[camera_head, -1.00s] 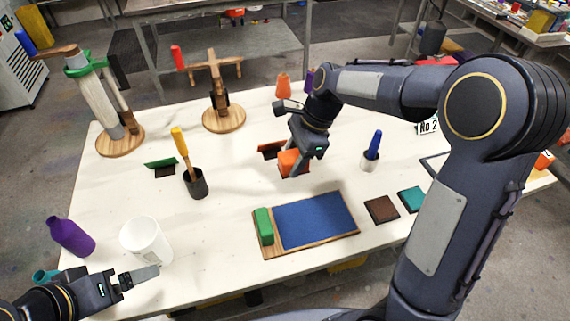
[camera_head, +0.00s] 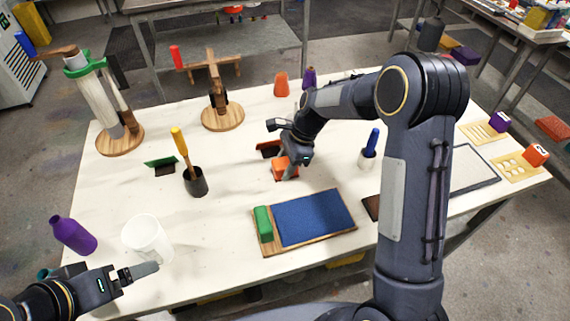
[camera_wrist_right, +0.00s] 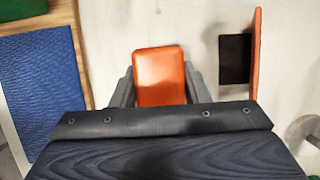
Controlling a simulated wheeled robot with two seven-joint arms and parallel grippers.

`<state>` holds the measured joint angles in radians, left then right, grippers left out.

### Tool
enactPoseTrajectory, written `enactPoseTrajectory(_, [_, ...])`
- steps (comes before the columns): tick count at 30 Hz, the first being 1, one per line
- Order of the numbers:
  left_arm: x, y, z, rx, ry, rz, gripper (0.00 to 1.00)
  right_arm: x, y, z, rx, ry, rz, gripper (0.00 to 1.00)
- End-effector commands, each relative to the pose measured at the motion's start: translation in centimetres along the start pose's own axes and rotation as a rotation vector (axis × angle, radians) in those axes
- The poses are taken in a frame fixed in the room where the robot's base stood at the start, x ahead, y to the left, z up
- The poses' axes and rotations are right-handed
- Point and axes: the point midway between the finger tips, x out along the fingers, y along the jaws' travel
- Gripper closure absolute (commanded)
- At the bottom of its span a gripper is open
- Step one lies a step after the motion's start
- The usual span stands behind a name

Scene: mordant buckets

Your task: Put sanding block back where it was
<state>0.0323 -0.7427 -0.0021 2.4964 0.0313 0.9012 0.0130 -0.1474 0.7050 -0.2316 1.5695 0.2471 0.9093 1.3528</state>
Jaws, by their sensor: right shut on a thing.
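An orange block (camera_wrist_right: 158,70) sits between the fingers of my right gripper (camera_head: 287,172), which is shut on it. In the head view the orange block (camera_head: 279,170) is low over the white table or touching it; I cannot tell which. A green block (camera_head: 264,224) stands at the left end of a wooden board with a blue pad (camera_head: 315,218), nearer the table's front edge. My left gripper (camera_head: 140,273) is at the front left, beside the white tub; I cannot tell whether its fingers are apart.
An orange piece with a dark face (camera_wrist_right: 254,52) stands close beside the held block. A similar green piece (camera_head: 162,163), a dark cup with a yellow-handled tool (camera_head: 196,182), a white tub (camera_head: 147,238) and a purple bottle (camera_head: 72,235) are left. A blue-handled tool (camera_head: 373,140) stands right.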

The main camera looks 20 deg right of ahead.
Motion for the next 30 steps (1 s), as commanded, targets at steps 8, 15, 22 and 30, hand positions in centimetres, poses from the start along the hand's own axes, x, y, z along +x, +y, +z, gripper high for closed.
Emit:
enactPoseTrajectory(8, [0.1,-0.1,0.1,0.000,0.000,0.000,0.06,0.3,0.0,-0.1,0.000,0.000,0.001,0.41])
enactPoseTrajectory(15, [0.1,-0.1,0.1,0.000,0.000,0.000,0.06,0.3,0.0,-0.1,0.000,0.000,0.001,0.37])
enactPoseTrajectory(22, [0.1,-0.1,0.1,0.000,0.000,0.000,0.06,-1.0,-0.1,0.0,0.000,0.000,-0.002,0.37])
enactPoseTrajectory(30, [0.5,-0.2,0.2,0.000,0.000,0.000,0.06,-6.6,-0.1,0.0,-0.002,0.000,-0.005,0.37])
